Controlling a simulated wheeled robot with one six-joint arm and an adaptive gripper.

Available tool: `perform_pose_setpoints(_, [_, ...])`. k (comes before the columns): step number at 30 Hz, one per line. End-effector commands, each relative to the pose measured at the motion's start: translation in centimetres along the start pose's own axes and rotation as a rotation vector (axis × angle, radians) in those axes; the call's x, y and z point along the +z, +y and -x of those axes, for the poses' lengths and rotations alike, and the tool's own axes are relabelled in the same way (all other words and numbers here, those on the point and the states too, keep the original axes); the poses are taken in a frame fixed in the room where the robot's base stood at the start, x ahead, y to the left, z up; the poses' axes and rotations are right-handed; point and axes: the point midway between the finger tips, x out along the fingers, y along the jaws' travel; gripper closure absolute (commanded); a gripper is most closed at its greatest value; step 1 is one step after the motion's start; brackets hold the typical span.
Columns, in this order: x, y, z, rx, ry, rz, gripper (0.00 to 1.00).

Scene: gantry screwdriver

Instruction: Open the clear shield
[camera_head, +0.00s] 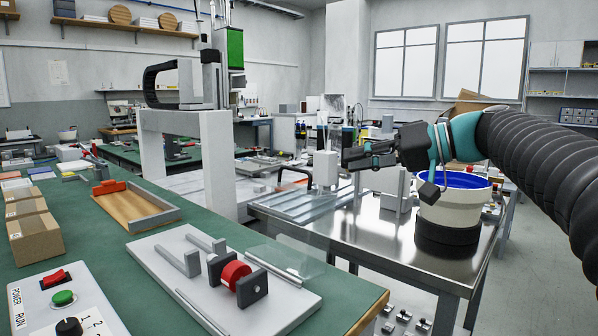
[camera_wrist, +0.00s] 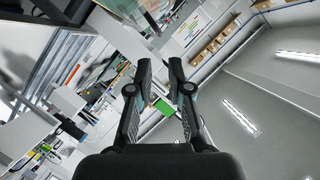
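The clear shield (camera_head: 290,256) is a thin see-through panel at the right side of a white base plate (camera_head: 165,262) on the green bench. It appears to lie low and tilted beside a grey rod; its exact angle is hard to tell. A red cylinder (camera_head: 236,274) sits between dark blocks on the same plate, left of the shield. My gripper (camera_head: 347,155) is up and to the right of the shield, above the metal table, well apart from it. In the wrist view, the two fingers of my gripper (camera_wrist: 160,69) stand apart with nothing between them. The shield is not identifiable there.
A power panel (camera_head: 62,304), cardboard boxes (camera_head: 34,236) and a wooden tray (camera_head: 132,206) occupy the green bench's left. A white gantry (camera_head: 220,170) stands behind. A blue-lined white bucket (camera_head: 455,200) stands on the metal table (camera_head: 380,246) below my arm.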

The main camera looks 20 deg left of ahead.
Motion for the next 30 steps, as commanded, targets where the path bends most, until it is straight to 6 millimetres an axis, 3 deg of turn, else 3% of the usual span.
perform_pose_setpoints(18, [0.1,0.0,-10.7,0.002,-0.002,-0.003,0.81])
perform_pose_setpoints(24, [0.1,0.1,-12.2,0.003,-0.001,-0.003,0.81])
perform_pose_setpoints(30, [0.1,0.1,-12.5,0.003,-0.001,-0.003,0.81])
